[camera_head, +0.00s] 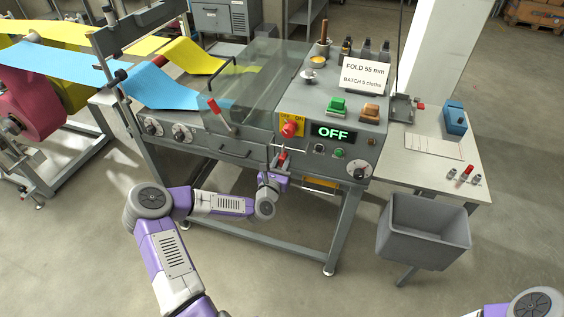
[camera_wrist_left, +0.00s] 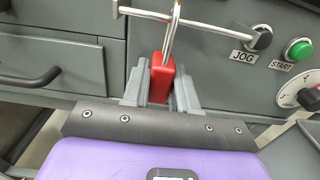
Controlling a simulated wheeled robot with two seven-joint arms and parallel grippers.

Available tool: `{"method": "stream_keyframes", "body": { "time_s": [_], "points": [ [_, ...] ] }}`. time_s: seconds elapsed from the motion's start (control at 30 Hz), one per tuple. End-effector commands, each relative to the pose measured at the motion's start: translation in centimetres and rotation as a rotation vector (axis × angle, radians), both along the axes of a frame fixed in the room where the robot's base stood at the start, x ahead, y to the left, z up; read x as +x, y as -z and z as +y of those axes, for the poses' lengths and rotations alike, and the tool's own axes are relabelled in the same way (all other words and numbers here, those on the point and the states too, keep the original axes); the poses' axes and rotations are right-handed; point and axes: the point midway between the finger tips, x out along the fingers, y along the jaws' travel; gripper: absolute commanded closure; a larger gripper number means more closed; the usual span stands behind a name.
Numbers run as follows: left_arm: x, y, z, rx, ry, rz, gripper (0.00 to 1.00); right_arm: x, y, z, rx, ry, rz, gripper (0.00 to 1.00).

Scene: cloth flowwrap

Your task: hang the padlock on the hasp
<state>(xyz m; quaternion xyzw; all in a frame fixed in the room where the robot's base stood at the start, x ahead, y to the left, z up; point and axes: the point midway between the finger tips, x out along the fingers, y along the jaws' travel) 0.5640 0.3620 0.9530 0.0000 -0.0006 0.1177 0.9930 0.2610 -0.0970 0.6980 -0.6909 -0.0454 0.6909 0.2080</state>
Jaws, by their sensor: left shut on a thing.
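My left gripper (camera_head: 281,162) is at the front panel of the machine, below the red rotary switch (camera_head: 289,129) on its yellow plate. It is shut on a padlock with a red body (camera_wrist_left: 162,78), upright between the two grey fingers (camera_wrist_left: 160,88) in the left wrist view. The steel shackle (camera_wrist_left: 173,30) points up and runs out of the top of that view. A thin metal bar (camera_wrist_left: 218,25) crosses at the shackle; whether the shackle goes around it or only overlaps it I cannot tell. The hasp is not clearly distinguishable. My right gripper is out of view.
The panel carries an OFF display (camera_head: 333,132), a JOG button (camera_wrist_left: 260,38), a green START button (camera_wrist_left: 298,50) and a dial (camera_wrist_left: 312,97). A drawer handle (camera_wrist_left: 32,78) sticks out at left. A grey bin (camera_head: 428,232) stands at right, below a side table (camera_head: 422,150).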

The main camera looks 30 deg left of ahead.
Motion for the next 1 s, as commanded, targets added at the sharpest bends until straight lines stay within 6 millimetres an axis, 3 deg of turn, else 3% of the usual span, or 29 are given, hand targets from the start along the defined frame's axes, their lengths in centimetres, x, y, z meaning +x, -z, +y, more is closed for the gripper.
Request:
{"method": "stream_keyframes", "body": {
  "time_s": [0.03, 0.07, 0.27, 0.63, 1.0],
  "points": [
    [0.0, -0.1, 0.0, 0.0, 0.0, -0.001, 0.99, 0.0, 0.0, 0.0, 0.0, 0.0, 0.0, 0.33],
    [0.0, -0.1, 0.0, 0.0, 0.0, -0.001, 0.71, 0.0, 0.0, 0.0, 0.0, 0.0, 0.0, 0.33],
    [0.0, 0.0, 0.0, 0.0, 0.0, -0.001, 0.43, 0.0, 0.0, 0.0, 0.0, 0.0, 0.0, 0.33],
    [-0.7, 0.0, -0.1, 0.0, -0.001, 0.001, 0.43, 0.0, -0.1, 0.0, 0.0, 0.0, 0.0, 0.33],
    [-5.9, 0.0, -1.4, -0.001, 0.0, 0.002, 0.43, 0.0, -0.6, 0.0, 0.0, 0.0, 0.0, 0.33]
  ]
}}
